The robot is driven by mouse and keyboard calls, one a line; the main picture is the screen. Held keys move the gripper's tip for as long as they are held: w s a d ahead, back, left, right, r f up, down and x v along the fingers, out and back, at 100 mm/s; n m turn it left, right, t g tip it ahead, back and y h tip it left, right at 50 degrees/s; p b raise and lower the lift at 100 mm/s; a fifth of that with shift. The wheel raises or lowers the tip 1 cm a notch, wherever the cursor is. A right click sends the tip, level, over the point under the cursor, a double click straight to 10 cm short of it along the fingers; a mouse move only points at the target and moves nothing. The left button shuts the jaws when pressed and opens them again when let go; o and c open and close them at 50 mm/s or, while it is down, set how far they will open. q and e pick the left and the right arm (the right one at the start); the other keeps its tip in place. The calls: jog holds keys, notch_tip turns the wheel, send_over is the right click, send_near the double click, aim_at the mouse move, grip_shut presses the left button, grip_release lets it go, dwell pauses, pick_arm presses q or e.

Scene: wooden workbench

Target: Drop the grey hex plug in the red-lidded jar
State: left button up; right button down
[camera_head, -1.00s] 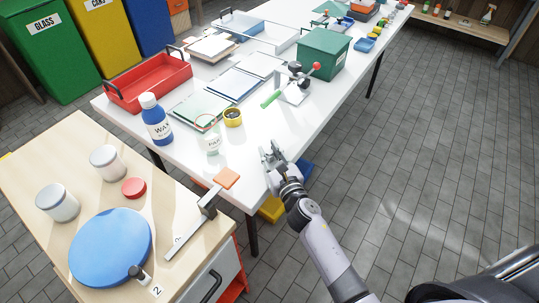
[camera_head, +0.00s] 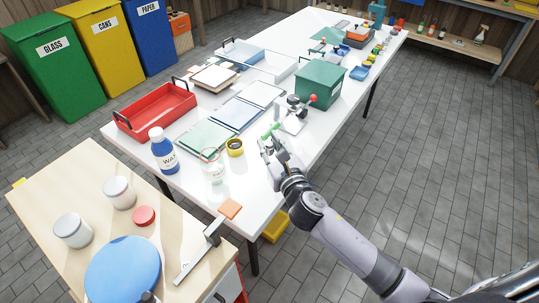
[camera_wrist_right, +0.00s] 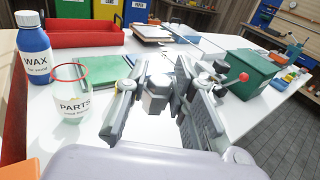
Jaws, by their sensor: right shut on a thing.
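The grey hex plug (camera_wrist_right: 157,92) is between the fingers of my right gripper (camera_wrist_right: 158,98), which is shut on it. In the head view my right gripper (camera_head: 268,143) is over the white table's front right edge, and the plug is too small to make out there. The clear jar labelled PARTS (camera_head: 213,172), with a thin red ring at its rim, stands on the table to the left of the gripper. The jar also shows at left in the right wrist view (camera_wrist_right: 73,105); it looks open, with no solid lid on it. My left gripper is not in view.
A red tray (camera_head: 155,110) lies behind. A red disc (camera_head: 143,215) lies on the wooden bench.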

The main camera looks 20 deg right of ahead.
aim_at(270, 144)
jog(key=shift+r, duration=1.7)
jog(key=shift+s, duration=0.1)
jog(key=s+d+r+h, duration=0.1)
jog(key=s+r, duration=0.3)
jog(key=s, duration=0.9)
jog(key=shift+s+d+m, duration=0.2)
jog(key=shift+d+m, duration=0.2)
